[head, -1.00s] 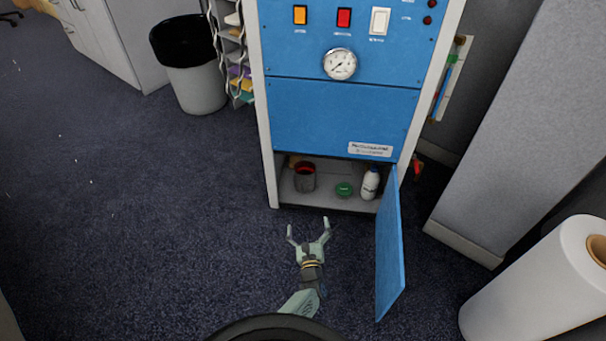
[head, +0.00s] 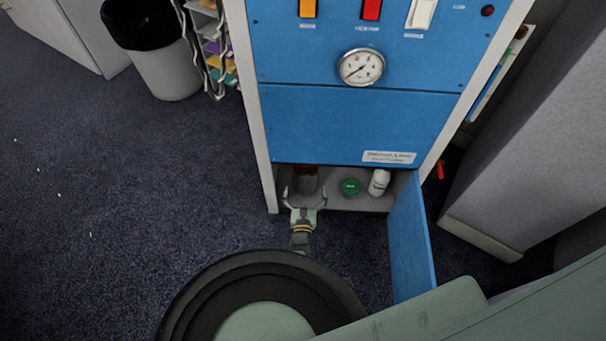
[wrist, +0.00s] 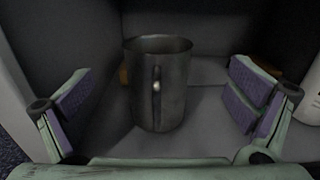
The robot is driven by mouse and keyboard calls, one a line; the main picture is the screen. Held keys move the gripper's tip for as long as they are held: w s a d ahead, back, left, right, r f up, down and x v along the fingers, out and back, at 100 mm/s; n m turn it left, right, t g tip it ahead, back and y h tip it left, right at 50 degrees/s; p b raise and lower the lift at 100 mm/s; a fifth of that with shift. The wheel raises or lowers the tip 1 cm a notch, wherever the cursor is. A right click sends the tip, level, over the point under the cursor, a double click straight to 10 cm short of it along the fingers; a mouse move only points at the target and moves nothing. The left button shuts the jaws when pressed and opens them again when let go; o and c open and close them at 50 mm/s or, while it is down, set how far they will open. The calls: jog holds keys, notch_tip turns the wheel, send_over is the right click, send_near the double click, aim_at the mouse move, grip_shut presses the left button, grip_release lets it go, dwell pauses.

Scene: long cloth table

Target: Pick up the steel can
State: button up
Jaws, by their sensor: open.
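The steel can (wrist: 158,95) stands upright inside the low open compartment of the blue cabinet. In the wrist view it is a dark grey, open-topped vessel, with a small pale bump on its near side. My gripper (head: 304,197) is open at the compartment's front edge. In the wrist view its two purple-padded fingers are to the left and right of the can, with gaps on both sides. The can's far side is hidden.
A green round item (head: 350,187) and a white bottle (head: 379,183) stand to the right of the can. The blue door (head: 412,240) hangs open on the right. The compartment's side wall (wrist: 75,40) is close on the left. An orange patch (wrist: 123,75) shows behind the can.

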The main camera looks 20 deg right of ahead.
aim_at(306, 179)
jog(key=b+x, duration=0.1)
jog(key=x, duration=0.3)
jog(key=shift+f+b, duration=0.1)
jog(key=shift+b, duration=0.3)
jog(key=b+x, duration=0.2)
jog(key=x, duration=0.3)
jog(key=shift+w+a+b, duration=0.1)
jog(key=shift+a+b, duration=0.1)
jog(key=shift+b, duration=0.15)
jog(key=c, duration=1.8)
